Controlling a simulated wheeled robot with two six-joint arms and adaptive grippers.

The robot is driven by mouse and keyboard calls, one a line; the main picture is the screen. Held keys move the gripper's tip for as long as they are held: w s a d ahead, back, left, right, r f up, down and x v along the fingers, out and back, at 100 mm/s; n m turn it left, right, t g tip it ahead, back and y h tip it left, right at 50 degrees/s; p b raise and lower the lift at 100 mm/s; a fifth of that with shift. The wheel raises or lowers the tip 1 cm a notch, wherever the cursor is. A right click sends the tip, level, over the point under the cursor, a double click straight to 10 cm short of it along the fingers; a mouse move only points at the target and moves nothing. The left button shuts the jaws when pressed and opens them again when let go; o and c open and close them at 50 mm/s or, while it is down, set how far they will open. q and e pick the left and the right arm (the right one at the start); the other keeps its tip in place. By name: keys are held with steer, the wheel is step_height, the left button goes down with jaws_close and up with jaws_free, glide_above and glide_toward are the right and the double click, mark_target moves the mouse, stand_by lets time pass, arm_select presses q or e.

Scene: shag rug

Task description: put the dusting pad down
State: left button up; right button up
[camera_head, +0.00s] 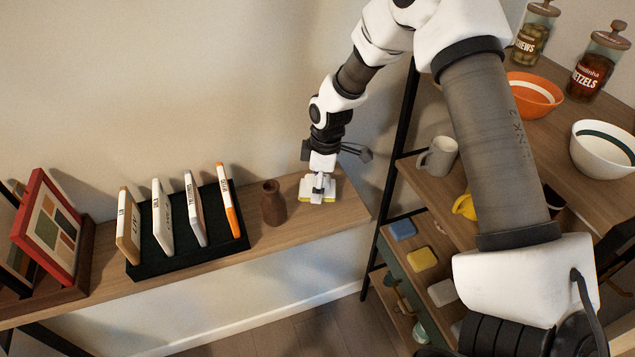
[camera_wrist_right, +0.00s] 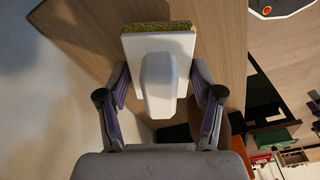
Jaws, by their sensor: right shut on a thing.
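The dusting pad (camera_head: 306,191) is white with a yellow-green underside. It is at the right end of the wooden wall shelf (camera_head: 345,203), and I cannot tell whether it touches the wood. My right gripper (camera_head: 319,180) comes down on it from above. In the right wrist view the pad (camera_wrist_right: 184,50) shows its white back and handle, and the fingers of my right gripper (camera_wrist_right: 161,85) are shut on the handle from both sides. My left gripper is in neither view.
A brown vase (camera_head: 272,204) stands just left of the pad. Further left are a dark rack (camera_head: 150,269) with several upright slim cases and a red picture frame (camera_head: 36,207). A shelving unit with a grey mug (camera_head: 437,157) and bowls is at the right.

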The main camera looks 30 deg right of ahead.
steer(key=shift+w+f, duration=0.2)
steer(key=shift+f, duration=0.55)
steer(key=shift+s, duration=0.1)
steer(key=shift+s, duration=0.1)
steer(key=o, duration=1.1)
steer(key=shift+o, duration=0.3)
steer(key=shift+f, duration=0.1)
steer(key=shift+r, duration=0.35)
steer(key=r, duration=0.4)
steer(key=r+b, duration=0.1)
steer(key=r, duration=0.2)
steer(key=d+r+b, duration=0.1)
steer(key=r, duration=0.3)
steer(key=shift+s+d+r, duration=0.1)
steer(key=shift+s+r, duration=0.2)
steer(key=shift+r, duration=0.05)
